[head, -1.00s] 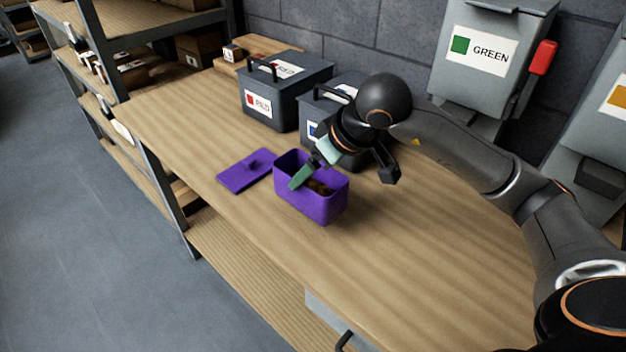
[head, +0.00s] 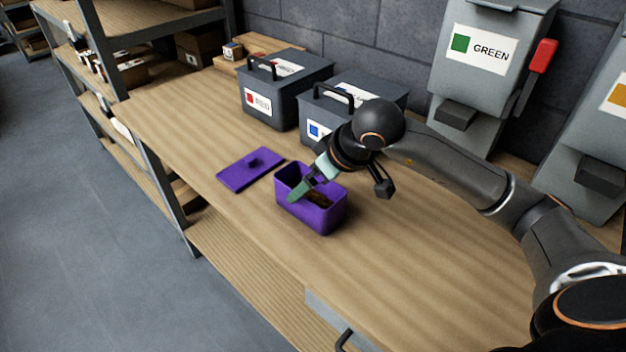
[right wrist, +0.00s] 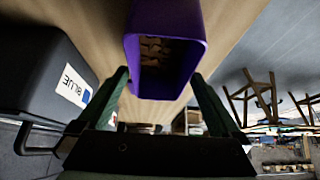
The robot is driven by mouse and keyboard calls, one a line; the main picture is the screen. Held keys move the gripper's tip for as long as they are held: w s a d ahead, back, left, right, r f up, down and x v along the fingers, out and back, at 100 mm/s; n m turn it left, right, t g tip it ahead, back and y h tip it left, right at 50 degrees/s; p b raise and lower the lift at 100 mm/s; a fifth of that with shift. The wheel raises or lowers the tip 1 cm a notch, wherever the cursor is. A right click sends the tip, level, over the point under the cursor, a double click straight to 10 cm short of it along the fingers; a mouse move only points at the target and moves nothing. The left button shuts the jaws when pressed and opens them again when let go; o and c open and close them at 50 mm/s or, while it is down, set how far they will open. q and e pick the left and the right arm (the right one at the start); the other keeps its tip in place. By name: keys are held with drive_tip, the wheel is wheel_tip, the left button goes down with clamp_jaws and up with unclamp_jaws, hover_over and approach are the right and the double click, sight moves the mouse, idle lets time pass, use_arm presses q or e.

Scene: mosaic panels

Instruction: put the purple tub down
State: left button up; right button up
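The open purple tub (head: 318,217) is at the middle of the wooden table, with brown pieces inside. My right gripper (head: 305,186) reaches it from behind, fingers pointing down and left. In the right wrist view, the tub (right wrist: 196,40) sits between the two green fingers of that gripper (right wrist: 160,82), which appear to press against its sides. I cannot tell whether the tub's base touches the table. The purple lid (head: 250,169) lies flat on the table to the tub's left. My left gripper is not in view.
Dark boxes labelled RED (head: 282,92) and BLUE (head: 372,97) stand behind on the table (head: 420,270). Grey bins, one marked GREEN (head: 480,55), are at the wall. A shelf rack (head: 160,170) borders the left. Table to the tub's right and front is clear.

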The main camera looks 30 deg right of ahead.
drive_tip(key=shift+r, duration=0.4)
drive_tip(key=v, duration=1.1)
drive_tip(key=shift+s+r, duration=0.2)
drive_tip(key=shift+s, duration=0.05)
